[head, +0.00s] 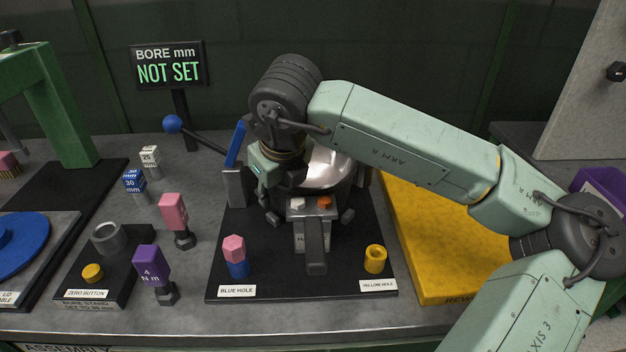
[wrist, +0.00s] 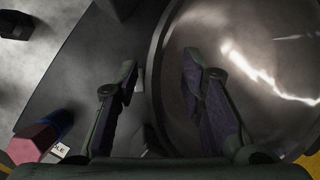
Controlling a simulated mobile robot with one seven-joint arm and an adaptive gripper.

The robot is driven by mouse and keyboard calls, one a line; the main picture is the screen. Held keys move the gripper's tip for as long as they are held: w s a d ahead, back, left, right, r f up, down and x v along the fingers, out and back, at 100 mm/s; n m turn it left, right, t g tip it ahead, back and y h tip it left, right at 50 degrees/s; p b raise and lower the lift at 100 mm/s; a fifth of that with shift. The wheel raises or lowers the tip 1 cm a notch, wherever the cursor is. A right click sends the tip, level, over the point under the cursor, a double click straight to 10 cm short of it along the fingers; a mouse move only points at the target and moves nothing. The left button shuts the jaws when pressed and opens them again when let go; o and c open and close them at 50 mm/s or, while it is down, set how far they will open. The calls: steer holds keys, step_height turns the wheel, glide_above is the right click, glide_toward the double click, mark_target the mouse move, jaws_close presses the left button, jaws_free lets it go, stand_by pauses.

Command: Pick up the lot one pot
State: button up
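A shiny metal pot (head: 330,168) sits on the black board at the middle of the bench, partly hidden behind my wrist and arm in the head view. I cannot read a lot mark on it. In the wrist view, the pot (wrist: 245,60) fills the right side as a round steel surface with a dark rim. My gripper (wrist: 160,78) is open, its two fingers apart. The pot's rim runs between them in the picture, the right finger over the steel and the left over the dark board. I cannot tell whether either finger touches the pot.
A pink-topped blue peg (head: 235,256) and a yellow ring (head: 375,259) stand on the front of the black board (head: 280,282). A yellow mat (head: 440,235) lies to the right. Pink and purple-handled tools (head: 150,266) stand at left. A sign (head: 168,65) reads "NOT SET".

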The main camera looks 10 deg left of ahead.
jaws_close()
